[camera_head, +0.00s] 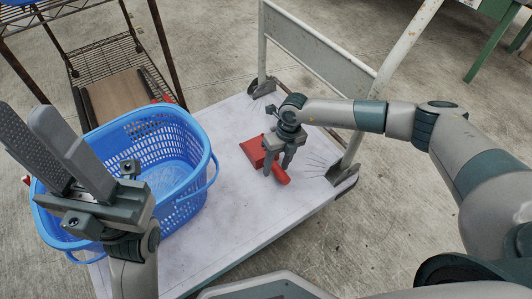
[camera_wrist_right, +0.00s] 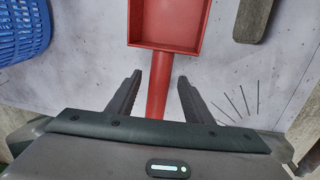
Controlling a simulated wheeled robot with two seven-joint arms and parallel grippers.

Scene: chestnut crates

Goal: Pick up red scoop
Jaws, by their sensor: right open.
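The red scoop (camera_head: 252,151) lies on the white top of the cart, to the right of the blue basket. Its tray points to the back left and its handle (camera_head: 281,175) to the front right. My right gripper (camera_head: 277,168) is right over the handle, open. In the right wrist view the scoop's tray (camera_wrist_right: 168,22) is at the top, and its handle (camera_wrist_right: 158,85) runs down between the two open fingers (camera_wrist_right: 157,88), with a gap on each side. My left gripper (camera_head: 62,150) is at the left, its fingers raised and apart, holding nothing, in front of the basket.
The blue basket (camera_head: 195,178) stands on the left of the cart top (camera_head: 250,215). The cart's metal handle frame (camera_head: 325,62) rises behind. A wire rack (camera_head: 105,55) is at the back left. A grey-brown bar (camera_wrist_right: 253,18) shows in the wrist view. The cart's front is clear.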

